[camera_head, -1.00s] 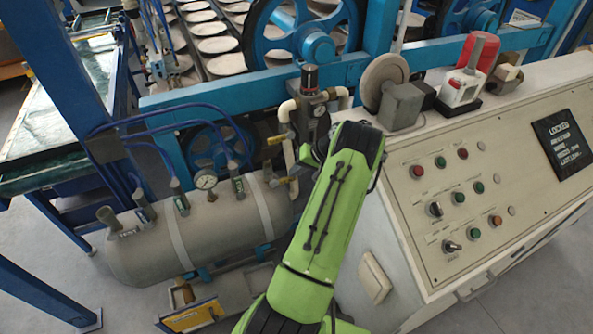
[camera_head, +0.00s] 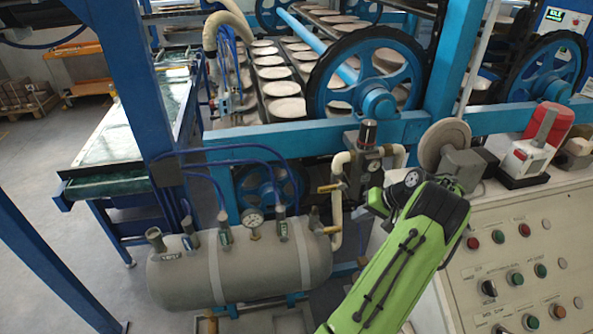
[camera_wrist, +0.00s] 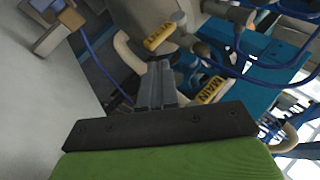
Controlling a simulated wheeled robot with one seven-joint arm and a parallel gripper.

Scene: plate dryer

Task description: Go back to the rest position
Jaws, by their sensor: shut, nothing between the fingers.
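My gripper (camera_wrist: 157,85) shows in the wrist view with its two grey fingers together and nothing between them. A yellow valve handle marked MAIN (camera_wrist: 210,90) appears just right of the fingertips, and another yellow handle (camera_wrist: 160,37) appears above them. I cannot tell whether the fingers touch anything. In the head view my green arm (camera_head: 400,260) rises from the bottom toward the gap between the pipework and the control panel. The fingers are hidden there.
A grey air tank (camera_head: 240,270) lies left of my arm, with pipes and a regulator (camera_head: 367,145) behind. The control panel (camera_head: 520,255) is close on the right, with a red-and-white device (camera_head: 535,150) on top. Open floor (camera_head: 75,235) shows at left.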

